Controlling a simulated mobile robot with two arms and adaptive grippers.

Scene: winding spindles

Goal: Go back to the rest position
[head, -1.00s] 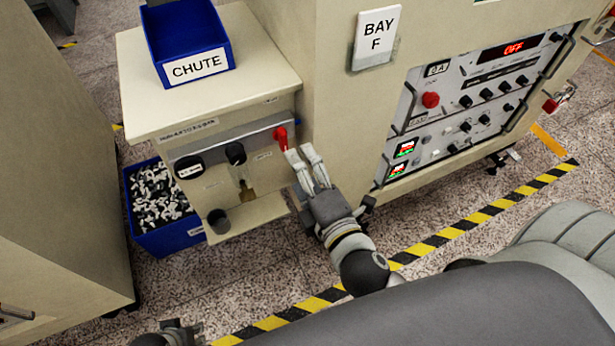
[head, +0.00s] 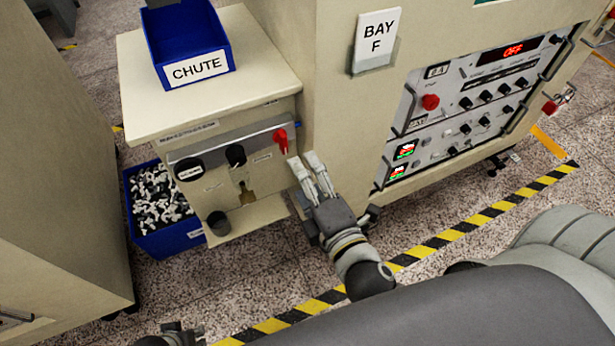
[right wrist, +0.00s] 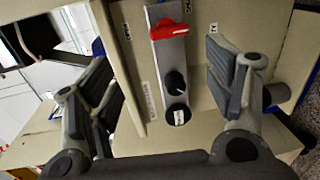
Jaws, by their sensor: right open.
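My right gripper (head: 306,166) is open and empty, just below and to the right of a red lever (head: 281,139) on the front panel of a beige cabinet. A visible gap separates the fingertips from the lever. In the right wrist view the two fingers of the right gripper (right wrist: 157,62) stand wide apart, and the red lever (right wrist: 169,30) shows beyond them with nothing between the pads. A dark part of what looks like my left gripper (head: 178,336) shows at the bottom edge; its fingers are mostly cut off.
The beige cabinet top (head: 255,82) carries a blue CHUTE bin (head: 190,47). A blue crate (head: 172,240) of small parts stands on the floor beside it. The BAY F machine (head: 335,110) with its control panel (head: 470,105) is close on the right. Striped tape (head: 440,240) crosses open floor.

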